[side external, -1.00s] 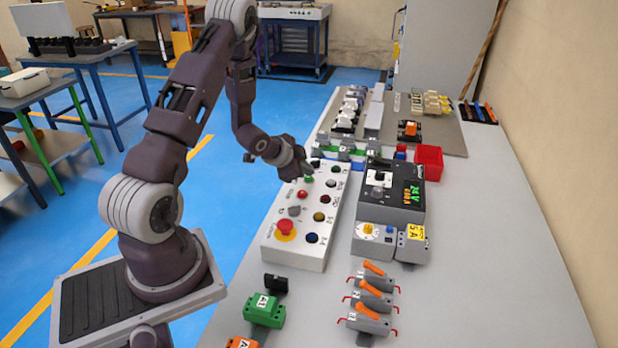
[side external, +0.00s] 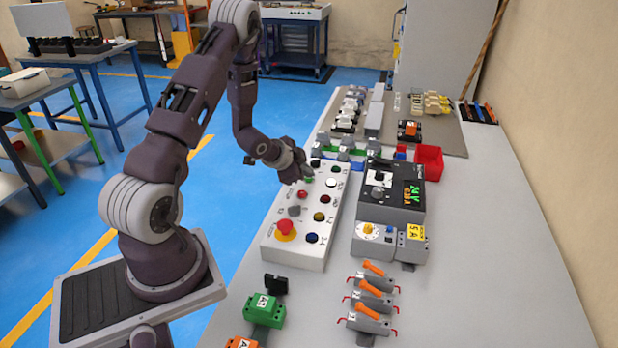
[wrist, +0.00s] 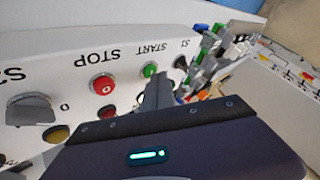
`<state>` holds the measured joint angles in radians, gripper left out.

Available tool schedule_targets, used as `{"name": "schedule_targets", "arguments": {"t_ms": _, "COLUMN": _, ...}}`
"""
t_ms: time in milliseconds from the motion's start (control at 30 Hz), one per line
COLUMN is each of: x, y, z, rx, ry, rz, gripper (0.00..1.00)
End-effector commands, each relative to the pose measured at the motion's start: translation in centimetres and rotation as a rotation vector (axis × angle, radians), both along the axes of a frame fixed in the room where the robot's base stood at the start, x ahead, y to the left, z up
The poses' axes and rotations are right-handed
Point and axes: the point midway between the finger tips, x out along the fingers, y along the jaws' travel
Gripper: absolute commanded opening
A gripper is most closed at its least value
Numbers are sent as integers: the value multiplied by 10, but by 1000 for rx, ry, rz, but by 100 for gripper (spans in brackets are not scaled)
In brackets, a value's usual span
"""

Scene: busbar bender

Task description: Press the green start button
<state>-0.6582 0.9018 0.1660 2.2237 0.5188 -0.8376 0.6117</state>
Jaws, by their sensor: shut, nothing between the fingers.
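The green start button (wrist: 149,70) is on the white control panel (wrist: 60,50), beside the printed word START in the wrist view. In the side view the green button (side external: 309,180) shows only in part, next to my fingers. My gripper (wrist: 160,78) is shut and empty. Its fingertips are over the panel, close to the green button and just to its right in the wrist view. I cannot tell whether they touch the panel. In the side view my gripper (side external: 307,178) points down at the far half of the panel.
Nearby on the panel are a red stop button (wrist: 102,86), a grey selector knob (wrist: 30,108) and a red mushroom button (side external: 285,228). A dark device with a lit display (side external: 392,188) stands to the right. Bare bench (side external: 480,250) lies further right.

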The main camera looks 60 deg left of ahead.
Motion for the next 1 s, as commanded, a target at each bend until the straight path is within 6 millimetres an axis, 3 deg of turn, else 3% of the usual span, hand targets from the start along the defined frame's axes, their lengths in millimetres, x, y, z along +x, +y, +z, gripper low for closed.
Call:
{"name": "schedule_targets", "arguments": {"t_ms": 800, "x": 0, "y": 1, "z": 17, "rx": 0, "ry": -1, "rz": 1, "gripper": 0}}
{"name": "schedule_targets", "arguments": {"t_ms": 1000, "x": 0, "y": 1, "z": 35, "rx": 1, "ry": -2, "rz": 2, "gripper": 0}}
